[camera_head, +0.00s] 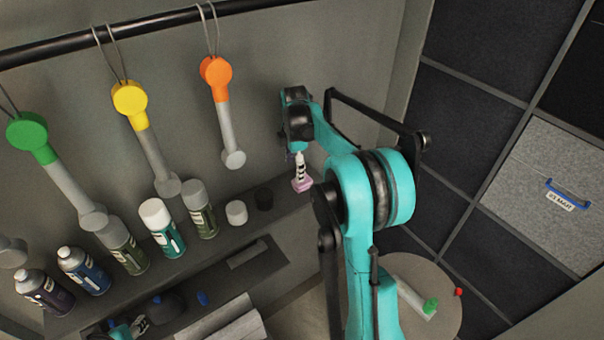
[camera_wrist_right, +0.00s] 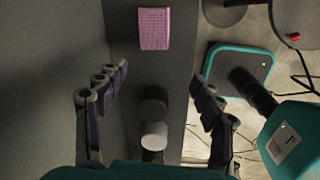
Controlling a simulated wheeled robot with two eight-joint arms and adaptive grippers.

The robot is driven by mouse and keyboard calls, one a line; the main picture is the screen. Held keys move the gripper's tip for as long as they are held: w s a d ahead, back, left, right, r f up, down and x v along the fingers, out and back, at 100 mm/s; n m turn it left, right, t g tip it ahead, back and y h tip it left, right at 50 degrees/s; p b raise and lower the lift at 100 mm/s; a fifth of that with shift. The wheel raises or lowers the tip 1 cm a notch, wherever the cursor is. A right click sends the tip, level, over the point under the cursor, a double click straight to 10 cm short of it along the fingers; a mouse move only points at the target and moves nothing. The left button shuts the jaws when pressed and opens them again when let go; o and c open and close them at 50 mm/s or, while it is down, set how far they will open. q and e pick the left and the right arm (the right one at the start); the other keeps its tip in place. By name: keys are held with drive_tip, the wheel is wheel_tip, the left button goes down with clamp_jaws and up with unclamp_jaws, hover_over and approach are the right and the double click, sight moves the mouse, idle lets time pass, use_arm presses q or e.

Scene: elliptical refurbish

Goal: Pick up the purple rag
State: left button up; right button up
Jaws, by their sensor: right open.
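The purple rag (camera_head: 302,186) is a small pinkish cloth at the right end of the grey shelf in the head view. In the right wrist view the rag (camera_wrist_right: 154,28) lies flat near the top, fully visible. My right gripper (camera_head: 299,163) is in front of the rag in the head view, mostly hidden by its own wrist. In the right wrist view my right gripper (camera_wrist_right: 159,78) is open and empty, its fingers spread wide on both sides of the shelf. The rag is beyond the fingertips, apart from them.
A dark cylinder (camera_wrist_right: 152,98) and a white cylinder (camera_wrist_right: 154,137) stand on the shelf between the finger lines. Several spray cans, such as a white-capped one (camera_head: 162,228), line the shelf. An orange-headed tool (camera_head: 216,80) hangs above. A round table (camera_head: 440,290) is at lower right.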

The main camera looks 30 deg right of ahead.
sight(302, 183)
drive_tip(key=d, duration=0.1)
drive_tip(key=w+d+f+n+p, duration=0.1)
drive_tip(key=w+d+f+n+g, duration=0.1)
drive_tip(key=shift+w+d, duration=0.15)
drive_tip(key=shift+d, duration=0.15)
drive_tip(key=shift+n, duration=0.3)
drive_tip(key=f, duration=0.8)
drive_tip(key=shift+d, duration=0.3)
drive_tip(key=c, duration=1.2)
drive_tip(key=shift+c, duration=0.2)
